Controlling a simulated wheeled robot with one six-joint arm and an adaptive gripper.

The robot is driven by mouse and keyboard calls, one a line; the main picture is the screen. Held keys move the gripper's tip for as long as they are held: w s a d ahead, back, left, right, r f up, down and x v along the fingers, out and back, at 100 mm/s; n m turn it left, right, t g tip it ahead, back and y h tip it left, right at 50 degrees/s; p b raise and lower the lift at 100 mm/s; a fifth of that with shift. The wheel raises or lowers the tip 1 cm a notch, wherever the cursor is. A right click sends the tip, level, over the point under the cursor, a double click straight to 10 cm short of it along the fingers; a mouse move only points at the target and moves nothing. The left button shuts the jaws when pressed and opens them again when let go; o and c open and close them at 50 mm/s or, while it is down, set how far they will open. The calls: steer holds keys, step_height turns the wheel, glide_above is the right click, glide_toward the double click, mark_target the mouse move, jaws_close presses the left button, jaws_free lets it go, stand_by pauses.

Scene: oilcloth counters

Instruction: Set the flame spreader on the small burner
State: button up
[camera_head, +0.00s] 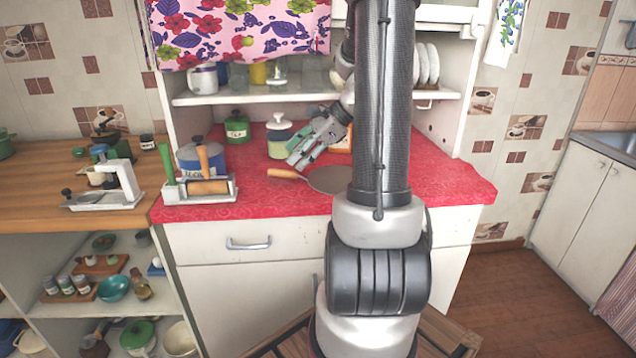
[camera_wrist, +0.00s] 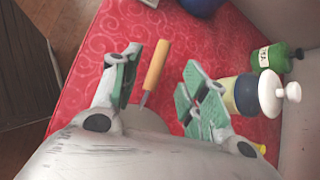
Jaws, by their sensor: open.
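The flame spreader (camera_head: 328,180) looks like a flat grey disc with a wooden handle (camera_head: 284,174). It lies on the red oilcloth counter (camera_head: 250,205), its right part hidden behind my arm. My gripper (camera_head: 298,154) is open and tilted down above it, near the handle. In the wrist view the wooden handle (camera_wrist: 155,66) shows between the two spread green-padded fingers (camera_wrist: 160,80), and nothing is held. The grey disc (camera_wrist: 140,118) is mostly hidden by the gripper. I cannot clearly make out a small burner.
A lidded jar (camera_head: 279,140), a green canister (camera_head: 237,128) and a blue pot (camera_head: 200,158) stand behind and left of the spreader. A tray with a wooden roller (camera_head: 208,187) sits at the front left. The wooden counter (camera_head: 100,225) at left holds several utensils.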

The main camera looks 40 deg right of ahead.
mark_target(278, 170)
steer(key=shift+w+a+r+m, duration=0.1)
steer(key=shift+w+m, duration=0.05)
steer(key=shift+m, duration=0.35)
steer(key=shift+w+a+f, duration=0.1)
steer(key=shift+a+f, duration=0.05)
steer(key=shift+f, duration=0.05)
steer(key=x, duration=0.7)
steer(key=shift+w+f, duration=0.1)
steer(key=shift+f, duration=0.05)
jaws_close()
